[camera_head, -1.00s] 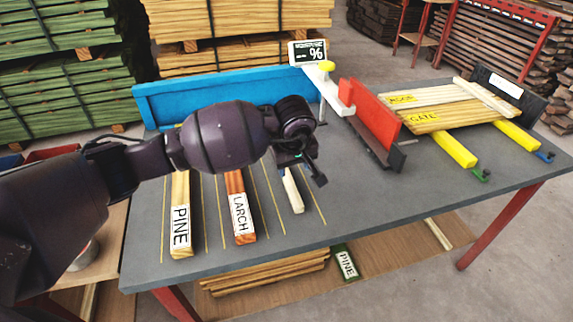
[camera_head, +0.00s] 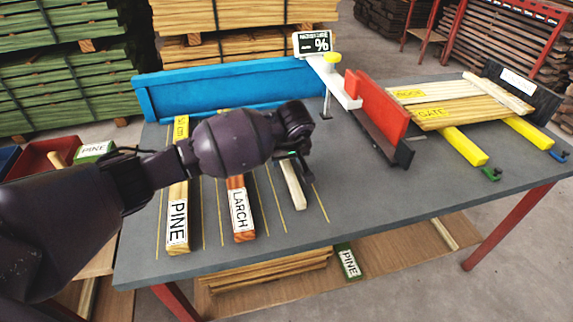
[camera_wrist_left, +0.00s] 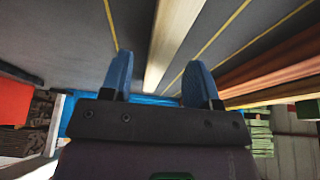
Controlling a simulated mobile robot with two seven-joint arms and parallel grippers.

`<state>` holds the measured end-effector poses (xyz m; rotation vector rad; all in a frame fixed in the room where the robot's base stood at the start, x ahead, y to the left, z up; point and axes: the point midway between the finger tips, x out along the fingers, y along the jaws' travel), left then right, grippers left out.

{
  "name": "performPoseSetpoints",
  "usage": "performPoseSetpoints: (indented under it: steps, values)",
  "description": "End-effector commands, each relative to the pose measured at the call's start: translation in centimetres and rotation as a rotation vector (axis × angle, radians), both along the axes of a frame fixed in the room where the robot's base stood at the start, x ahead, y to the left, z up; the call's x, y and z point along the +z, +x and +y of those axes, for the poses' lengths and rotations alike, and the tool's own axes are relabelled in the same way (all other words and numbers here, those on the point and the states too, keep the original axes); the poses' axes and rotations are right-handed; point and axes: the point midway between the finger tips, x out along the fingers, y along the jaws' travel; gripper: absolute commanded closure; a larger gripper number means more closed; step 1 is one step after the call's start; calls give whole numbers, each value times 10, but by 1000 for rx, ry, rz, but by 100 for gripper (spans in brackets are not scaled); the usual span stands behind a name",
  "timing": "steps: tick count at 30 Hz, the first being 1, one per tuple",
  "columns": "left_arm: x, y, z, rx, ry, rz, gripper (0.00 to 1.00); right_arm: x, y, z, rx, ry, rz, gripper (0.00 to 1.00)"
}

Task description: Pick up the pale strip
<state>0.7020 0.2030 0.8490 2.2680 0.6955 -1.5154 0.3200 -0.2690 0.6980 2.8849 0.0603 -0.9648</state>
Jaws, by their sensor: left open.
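The pale strip (camera_head: 293,186) lies on the grey table, to the right of the strip labelled LARCH, running from under my left gripper toward the table's front edge. Its far part is hidden behind my gripper. My left gripper (camera_head: 297,154) is above the strip's far half. In the left wrist view the two blue fingertips (camera_wrist_left: 164,82) are apart, and the pale strip (camera_wrist_left: 172,40) runs between them without visible contact. My right gripper is not in view.
The LARCH strip (camera_head: 242,215) and the PINE strip (camera_head: 178,205) lie to the left. A blue fence (camera_head: 230,85) stands behind. A red block (camera_head: 380,105) and a white arm (camera_head: 335,82) stand to the right. Bare table lies right of the pale strip.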

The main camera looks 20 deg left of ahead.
Motion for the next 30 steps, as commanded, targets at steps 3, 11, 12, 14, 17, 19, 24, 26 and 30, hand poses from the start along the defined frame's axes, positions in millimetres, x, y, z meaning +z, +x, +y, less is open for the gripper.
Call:
performPoseSetpoints:
  steps: [3, 11, 12, 14, 17, 19, 24, 26, 30]
  values:
    - [-16, 3, 2, 0, -1, 4, 45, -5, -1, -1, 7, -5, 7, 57]
    - [-18, 6, 4, -1, 0, 0, 45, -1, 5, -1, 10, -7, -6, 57]
    - [-18, 6, 4, -1, 0, 0, 45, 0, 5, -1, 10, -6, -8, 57]
    - [-18, 6, 4, -1, 0, 0, 48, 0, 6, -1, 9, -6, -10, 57]
    - [-18, 6, 4, -1, 0, 0, 63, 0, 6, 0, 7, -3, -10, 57]
    - [-18, 6, 4, -1, 0, 0, 74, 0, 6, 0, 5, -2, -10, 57]
    - [-18, 6, 4, 0, -1, -1, 99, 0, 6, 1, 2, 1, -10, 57]
    - [-17, 6, 4, 0, -1, -1, 99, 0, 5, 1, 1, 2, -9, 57]
    - [-17, 6, 4, 0, -1, -1, 99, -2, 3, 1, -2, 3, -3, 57]
